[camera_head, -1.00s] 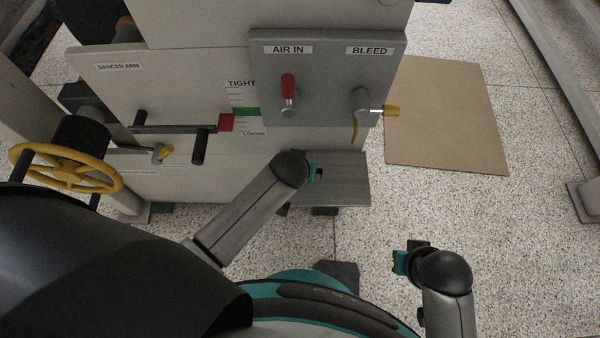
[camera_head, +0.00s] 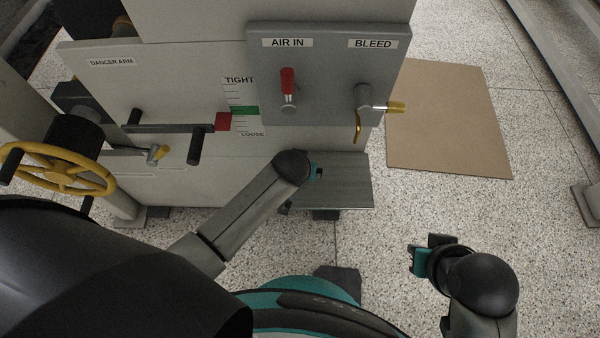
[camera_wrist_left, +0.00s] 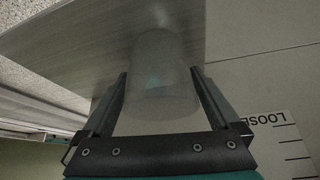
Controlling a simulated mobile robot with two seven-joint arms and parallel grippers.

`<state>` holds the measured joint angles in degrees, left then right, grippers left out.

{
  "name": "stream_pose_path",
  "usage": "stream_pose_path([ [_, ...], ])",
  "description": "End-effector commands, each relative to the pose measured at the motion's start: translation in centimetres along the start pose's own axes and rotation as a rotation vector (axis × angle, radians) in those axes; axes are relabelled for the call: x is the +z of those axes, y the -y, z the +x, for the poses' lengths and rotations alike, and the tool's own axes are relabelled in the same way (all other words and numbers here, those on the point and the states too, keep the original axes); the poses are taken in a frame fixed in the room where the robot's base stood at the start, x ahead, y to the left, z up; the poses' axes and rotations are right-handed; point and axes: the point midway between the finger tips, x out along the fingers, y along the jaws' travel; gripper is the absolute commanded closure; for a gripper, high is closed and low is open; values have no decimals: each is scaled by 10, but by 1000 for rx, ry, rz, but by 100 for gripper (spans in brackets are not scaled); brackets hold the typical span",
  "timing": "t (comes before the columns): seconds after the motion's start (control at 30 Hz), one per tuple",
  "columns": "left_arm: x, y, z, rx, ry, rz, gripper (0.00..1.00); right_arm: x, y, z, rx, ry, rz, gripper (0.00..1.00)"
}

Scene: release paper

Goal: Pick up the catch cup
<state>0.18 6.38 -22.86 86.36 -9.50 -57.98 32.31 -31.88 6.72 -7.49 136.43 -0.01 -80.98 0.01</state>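The catch cup (camera_wrist_left: 162,85) is a translucent, pale cup. In the left wrist view it stands between the two fingers of my left gripper (camera_wrist_left: 160,75), on a grey shelf (camera_wrist_left: 85,40). The fingers are spread on either side of it, with a thin gap seeming to show near the tips. In the head view my left forearm hides the cup and nearly all of the left gripper; the shelf (camera_head: 345,185) shows beside it. My right gripper (camera_head: 420,260) is over the floor at lower right, away from the shelf; its finger opening is unclear.
A grey panel (camera_head: 325,105) above the shelf carries a red AIR IN lever (camera_head: 287,80) and a yellow-tipped BLEED lever (camera_head: 395,106). A yellow handwheel (camera_head: 60,170) is at left. Brown sheet (camera_head: 450,115) lies on the floor at right. Floor around my right gripper is clear.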

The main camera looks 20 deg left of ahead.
Motion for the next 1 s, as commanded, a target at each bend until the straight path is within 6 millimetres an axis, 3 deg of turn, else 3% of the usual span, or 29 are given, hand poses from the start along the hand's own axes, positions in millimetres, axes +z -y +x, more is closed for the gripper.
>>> stream_pose_path([
  [0.07,0,0,0,0,0,0,15,0,0,0,0,0,0,100],
  [0.57,0,0,0,0,1,0,71,0,0,0,1,-1,0,100],
  [1.0,-1,1,-2,-1,1,0,72,-1,0,0,0,-3,0,100],
])
